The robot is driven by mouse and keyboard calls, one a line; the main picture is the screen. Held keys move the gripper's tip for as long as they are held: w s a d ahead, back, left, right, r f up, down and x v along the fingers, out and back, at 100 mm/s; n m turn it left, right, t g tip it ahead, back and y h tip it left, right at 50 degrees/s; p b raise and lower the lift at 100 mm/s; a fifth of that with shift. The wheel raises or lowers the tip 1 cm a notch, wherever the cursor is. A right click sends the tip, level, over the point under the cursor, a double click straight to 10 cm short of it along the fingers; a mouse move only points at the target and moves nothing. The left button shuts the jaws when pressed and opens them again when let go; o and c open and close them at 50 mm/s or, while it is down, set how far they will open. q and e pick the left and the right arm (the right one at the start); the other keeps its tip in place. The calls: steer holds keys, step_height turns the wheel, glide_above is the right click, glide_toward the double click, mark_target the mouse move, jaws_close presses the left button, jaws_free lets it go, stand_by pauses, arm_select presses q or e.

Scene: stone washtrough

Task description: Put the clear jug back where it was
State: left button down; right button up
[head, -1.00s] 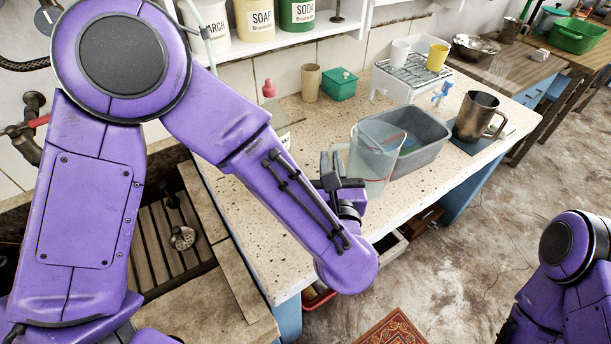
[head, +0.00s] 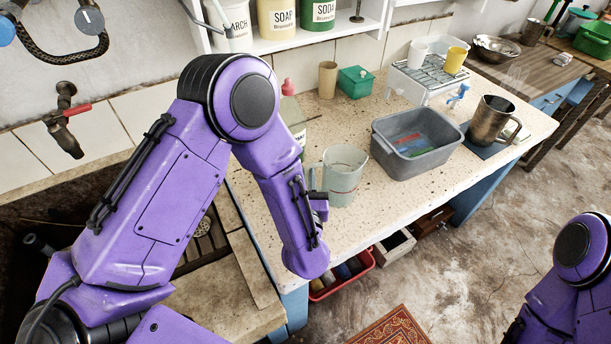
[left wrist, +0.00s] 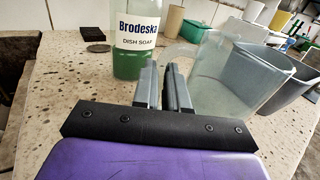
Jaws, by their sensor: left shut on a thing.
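The clear jug (head: 345,174) is upright at the left part of the speckled counter, with its handle on its left side. My left gripper (head: 319,190) is at that handle, mostly hidden behind its own wrist in the head view. In the left wrist view the fingers (left wrist: 163,84) are closed together on the handle of the jug (left wrist: 240,76). I cannot tell whether the jug's base touches the counter. My right arm shows at the lower right of the head view, but its gripper is out of the picture.
A dish soap bottle (left wrist: 136,42) stands close behind the fingers. A grey tub (head: 418,160) is right of the jug, with a metal mug (head: 490,121) beyond. A green box (head: 355,82) and beige cup (head: 327,80) stand behind. Bare counter (head: 390,200) lies in front of the tub.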

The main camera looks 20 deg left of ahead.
arm_select(q)
steer(key=shift+a+f, duration=0.15)
steer(key=shift+f, duration=0.1)
steer(key=c, duration=1.2)
jaws_free()
steer(key=shift+w+a, duration=0.1)
steer(key=shift+o, duration=0.2)
steer(key=shift+r, duration=0.1)
steer(key=shift+d+r+p, duration=0.2)
steer(key=shift+r+p, duration=0.1)
steer(key=b+v, duration=0.1)
steer(key=v, duration=0.4)
steer(key=b+v, duration=0.2)
steer(key=v, duration=0.4)
steer(key=shift+s+f, duration=0.25)
steer(key=shift+s, duration=0.25)
